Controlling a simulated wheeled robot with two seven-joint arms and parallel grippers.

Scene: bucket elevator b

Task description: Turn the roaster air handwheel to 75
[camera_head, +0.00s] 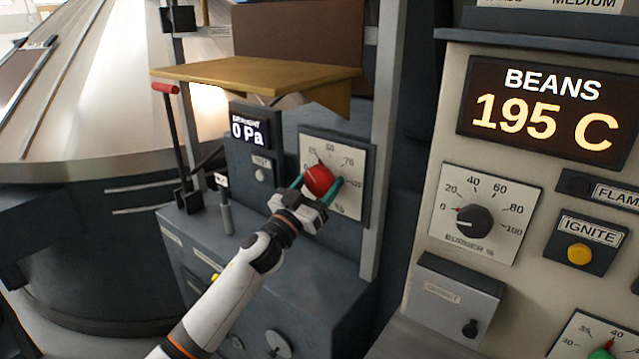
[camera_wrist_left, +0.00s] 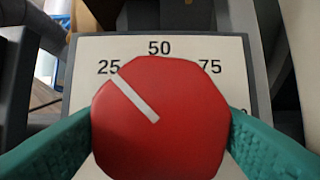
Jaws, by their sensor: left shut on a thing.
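The red roaster air handwheel (camera_head: 319,180) sits on a pale square dial plate (camera_head: 352,152) on the dark machine cabinet. In the left wrist view the red handwheel (camera_wrist_left: 160,120) fills the middle, and its white pointer line aims up and left, close to the 25 mark. The plate (camera_wrist_left: 190,46) shows 25, 50 and 75; the lower marks are mostly hidden by the handwheel and fingers. My left gripper (camera_head: 317,186) is shut on the handwheel, with one teal finger on each side. My right gripper does not show.
A draught display (camera_head: 249,133) reads 0 Pa left of the dial. A tan shelf (camera_head: 255,72) juts out above it. A lever with a red grip (camera_head: 166,88) stands at left. The panel at right has a burner knob (camera_head: 474,220) and a BEANS display (camera_head: 545,112) reading 195 C.

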